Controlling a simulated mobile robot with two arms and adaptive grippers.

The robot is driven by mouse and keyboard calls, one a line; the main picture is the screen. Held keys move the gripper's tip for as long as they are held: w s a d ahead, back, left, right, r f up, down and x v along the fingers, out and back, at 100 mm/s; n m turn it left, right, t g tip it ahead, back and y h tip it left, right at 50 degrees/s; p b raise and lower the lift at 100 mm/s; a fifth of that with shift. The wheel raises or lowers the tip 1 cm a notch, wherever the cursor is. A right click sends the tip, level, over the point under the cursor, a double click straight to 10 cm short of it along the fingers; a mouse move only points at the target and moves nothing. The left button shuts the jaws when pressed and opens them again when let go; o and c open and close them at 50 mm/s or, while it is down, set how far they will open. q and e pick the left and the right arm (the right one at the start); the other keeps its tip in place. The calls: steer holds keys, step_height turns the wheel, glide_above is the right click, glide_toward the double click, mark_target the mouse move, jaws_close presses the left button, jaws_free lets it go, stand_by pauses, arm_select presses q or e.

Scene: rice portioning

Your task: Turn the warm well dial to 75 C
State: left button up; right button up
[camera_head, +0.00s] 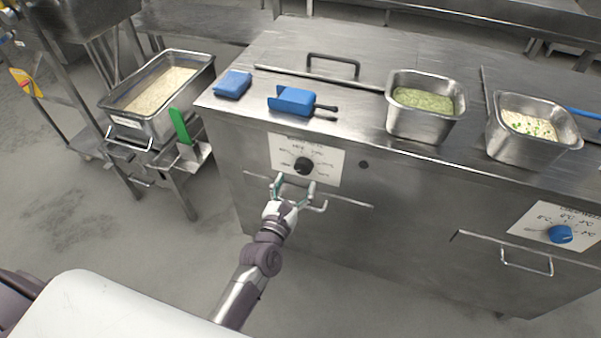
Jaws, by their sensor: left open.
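The black dial (303,165) sits on a white marked plate (327,158) on the front of the steel counter. The markings are too small to read. A blue dial (560,234) sits on a second white plate at the far right. I cannot tell which one is the warm well dial. My left gripper (294,186) is open just below the black dial, its fingers pointing up toward it. Whether the fingers touch the dial is not clear. My right gripper is not in view.
A drawer handle (318,207) is close beside my left gripper. On the counter (300,40) are a blue scoop (292,100), a blue block (233,84), a pan of green food (408,122) and a pan of rice (510,145). A large rice pan (150,122) stands at left.

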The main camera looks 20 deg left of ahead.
mark_target(302, 171)
arm_select(q)
steer(key=shift+w+d, duration=0.1)
steer(key=shift+w, duration=1.8)
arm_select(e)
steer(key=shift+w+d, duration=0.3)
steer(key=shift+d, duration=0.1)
arm_select(q)
steer(key=c, duration=1.2)
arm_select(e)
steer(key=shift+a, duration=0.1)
